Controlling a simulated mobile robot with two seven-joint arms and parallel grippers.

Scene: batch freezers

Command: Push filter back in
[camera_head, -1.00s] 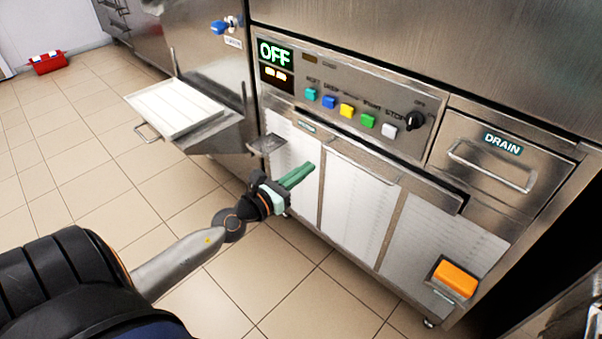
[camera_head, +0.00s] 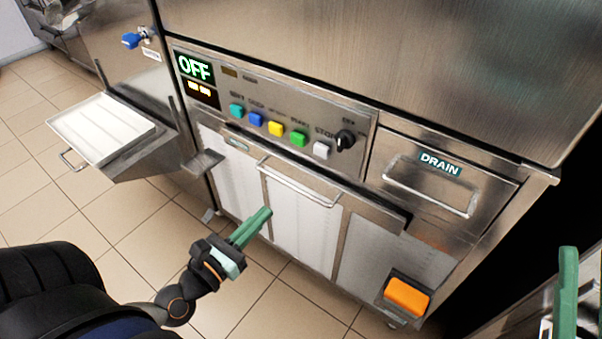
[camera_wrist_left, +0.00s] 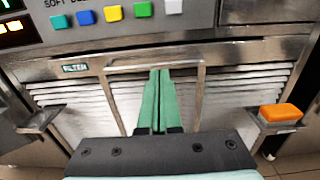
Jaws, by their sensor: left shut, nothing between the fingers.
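The filter (camera_head: 345,192) is a long steel-edged drawer front below the control panel, with a bar handle (camera_head: 300,187) and a small green label. In the left wrist view, the filter (camera_wrist_left: 235,73) and its label reading FILTER (camera_wrist_left: 75,68) lie straight ahead. Its top edge seems to stand out a little from the cabinet; how far I cannot tell. My left gripper (camera_head: 262,216) has green fingers, shut and empty, pointing at the front just below the handle. In the wrist view the fingertips (camera_wrist_left: 159,73) overlap the handle; contact is unclear. One green finger of my right gripper (camera_head: 567,262) shows at the right edge.
A control panel (camera_head: 270,105) with coloured buttons and a knob sits above. A DRAIN drawer (camera_head: 435,190) is at right. An orange block (camera_head: 407,296) sits in a low holder. A white tray (camera_head: 100,128) juts out at left. Tiled floor (camera_head: 120,215) is open in front.

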